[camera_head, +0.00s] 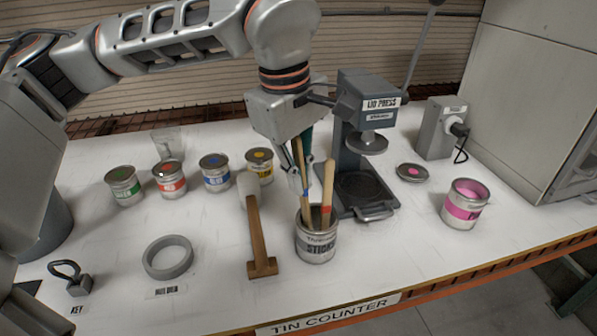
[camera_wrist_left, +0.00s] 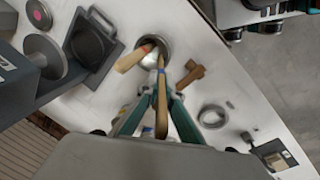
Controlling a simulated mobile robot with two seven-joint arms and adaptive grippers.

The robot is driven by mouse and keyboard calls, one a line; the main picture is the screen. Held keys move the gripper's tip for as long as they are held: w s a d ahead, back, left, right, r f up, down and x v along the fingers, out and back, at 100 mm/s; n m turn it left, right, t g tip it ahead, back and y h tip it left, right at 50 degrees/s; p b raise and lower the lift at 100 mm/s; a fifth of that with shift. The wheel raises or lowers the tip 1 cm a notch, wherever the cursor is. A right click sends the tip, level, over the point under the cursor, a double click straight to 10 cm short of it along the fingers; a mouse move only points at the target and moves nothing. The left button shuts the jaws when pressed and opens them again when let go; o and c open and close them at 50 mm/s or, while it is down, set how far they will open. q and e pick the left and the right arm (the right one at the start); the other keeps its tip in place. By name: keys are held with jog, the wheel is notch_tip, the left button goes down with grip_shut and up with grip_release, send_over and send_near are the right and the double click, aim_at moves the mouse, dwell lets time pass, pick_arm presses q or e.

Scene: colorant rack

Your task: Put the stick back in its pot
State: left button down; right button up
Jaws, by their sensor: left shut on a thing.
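The pot (camera_head: 316,247) is a small metal tin labelled as holding sticks, upright near the counter's front edge. It also shows in the left wrist view (camera_wrist_left: 148,64). My left gripper (camera_head: 302,176) is above the pot, shut on a wooden stick (camera_head: 299,155) with a blue mark near its lower end. In the left wrist view the held stick (camera_wrist_left: 162,115) runs between the fingers towards the pot. Its lower end is at the pot's mouth; how deep it sits is hidden. Another stick (camera_head: 328,184), with a red mark, leans in the pot. My right gripper is not in view.
A wooden mallet (camera_head: 256,230) lies just left of the pot. The lid press (camera_head: 362,125) stands close behind and right. Several coloured tins, including a blue one (camera_head: 215,172), stand behind left. A pink open tin (camera_head: 464,204) stands right. A grey ring (camera_head: 168,257) lies front left.

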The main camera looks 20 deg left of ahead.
aim_at(301, 202)
pick_arm(q)
jog(key=shift+w+d+f+b, duration=0.15)
jog(key=shift+f+b, duration=0.65)
jog(key=shift+f, duration=0.85)
jog(key=shift+w+f+b, duration=0.2)
jog(key=shift+f+b, duration=0.1)
jog(key=shift+f, duration=0.35)
jog(key=c, duration=2.2)
grip_release()
jog(key=shift+o, duration=0.2)
jog(key=r, duration=0.4)
jog(key=s+r, duration=0.1)
jog(key=r, duration=0.7)
jog(key=shift+s+a, duration=0.35)
